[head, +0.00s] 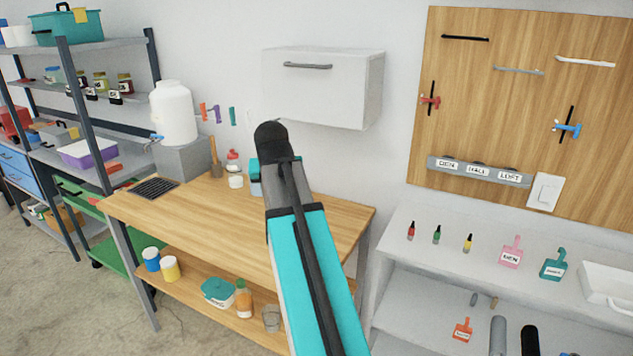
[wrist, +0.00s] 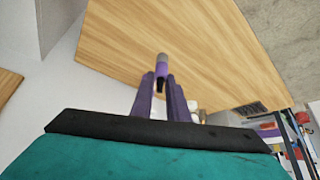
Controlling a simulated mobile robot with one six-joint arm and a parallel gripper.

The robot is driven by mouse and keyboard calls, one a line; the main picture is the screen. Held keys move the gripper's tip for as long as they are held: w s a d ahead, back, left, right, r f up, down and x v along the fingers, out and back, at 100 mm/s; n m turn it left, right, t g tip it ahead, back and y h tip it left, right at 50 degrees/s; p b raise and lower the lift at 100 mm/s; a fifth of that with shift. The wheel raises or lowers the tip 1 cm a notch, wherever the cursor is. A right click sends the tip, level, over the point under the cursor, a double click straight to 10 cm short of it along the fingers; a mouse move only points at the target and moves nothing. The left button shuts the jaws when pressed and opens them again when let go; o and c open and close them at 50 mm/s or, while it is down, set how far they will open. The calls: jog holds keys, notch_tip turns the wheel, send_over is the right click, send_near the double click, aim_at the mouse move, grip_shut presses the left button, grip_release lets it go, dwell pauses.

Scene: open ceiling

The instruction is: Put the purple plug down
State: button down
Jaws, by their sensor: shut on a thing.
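The purple plug (wrist: 162,67), with a greyish end, shows in the wrist view between the tips of my gripper (wrist: 161,82). My gripper is shut on it. Behind it in that view lies the wooden bench top (wrist: 215,65); I cannot tell the height of the plug above it. In the head view my arm crosses the wooden bench (head: 205,218), and the plug and fingertips are hidden behind the arm.
A white dispenser (head: 173,113), a dark grate (head: 153,188), a red-topped bottle (head: 232,157) and a white cup (head: 236,181) are at the bench's back and left. A white cabinet (head: 325,88) hangs above. The bench's front middle looks clear.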

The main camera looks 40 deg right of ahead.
jog(key=w+a+f+n+y, duration=0.1)
jog(key=w+a+f+n, duration=0.1)
jog(key=a, duration=0.8)
jog(key=w+a+f+n+t+y, duration=0.1)
jog(key=a+f+n, duration=0.2)
jog(key=a, duration=0.7)
jog(key=w+a+f+n+y, duration=0.2)
jog(key=a, duration=0.9)
jog(key=shift+w+f+n+t, duration=0.25)
jog(key=shift+w+n+t, duration=0.05)
jog(key=shift+t, duration=0.1)
jog(key=shift+a, duration=0.25)
